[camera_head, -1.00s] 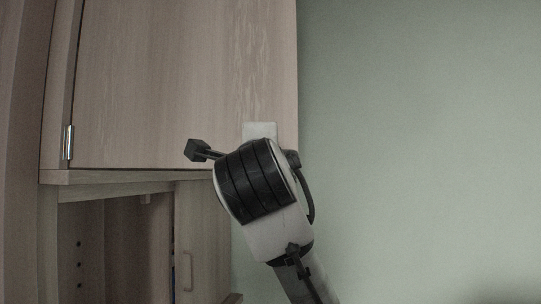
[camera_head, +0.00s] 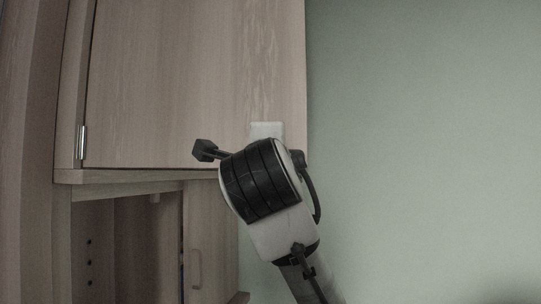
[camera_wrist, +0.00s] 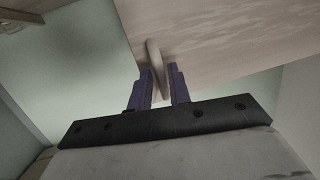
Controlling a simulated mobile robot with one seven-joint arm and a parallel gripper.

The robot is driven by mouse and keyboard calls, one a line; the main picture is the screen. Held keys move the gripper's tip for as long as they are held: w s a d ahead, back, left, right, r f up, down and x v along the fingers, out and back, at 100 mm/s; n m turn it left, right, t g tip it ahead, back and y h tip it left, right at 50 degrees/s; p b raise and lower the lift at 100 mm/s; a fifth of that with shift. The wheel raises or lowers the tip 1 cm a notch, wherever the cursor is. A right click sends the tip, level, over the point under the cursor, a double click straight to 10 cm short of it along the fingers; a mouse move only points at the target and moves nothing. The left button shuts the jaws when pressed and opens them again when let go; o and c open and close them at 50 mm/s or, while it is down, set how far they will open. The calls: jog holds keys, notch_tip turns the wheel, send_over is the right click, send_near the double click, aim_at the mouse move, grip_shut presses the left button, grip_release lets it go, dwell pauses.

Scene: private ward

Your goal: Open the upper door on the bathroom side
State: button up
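The upper door (camera_head: 180,85) is a pale wooden panel in the head view, with a hinge at its lower left. It looks shut. In the wrist view the door (camera_wrist: 220,35) fills the upper right, and its bar handle (camera_wrist: 154,58) stands out near the edge. My gripper (camera_wrist: 160,72) has its two purple fingers apart, one on each side of the handle's end. A gap shows by the right finger; I cannot tell whether the left finger touches the handle. In the head view my wrist hides the handle and fingers.
Below the door is an open shelf space (camera_head: 115,245) and a lower door with its own handle (camera_head: 196,270). A plain green wall (camera_head: 430,150) lies to the right, with free room in front of it.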

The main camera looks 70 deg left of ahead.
jog(key=shift+d, duration=0.1)
jog(key=b+v, duration=0.4)
jog(key=v, duration=0.9)
jog(key=shift+s+d, duration=0.15)
jog(key=shift+d, duration=0.15)
jog(key=shift+f, duration=0.1)
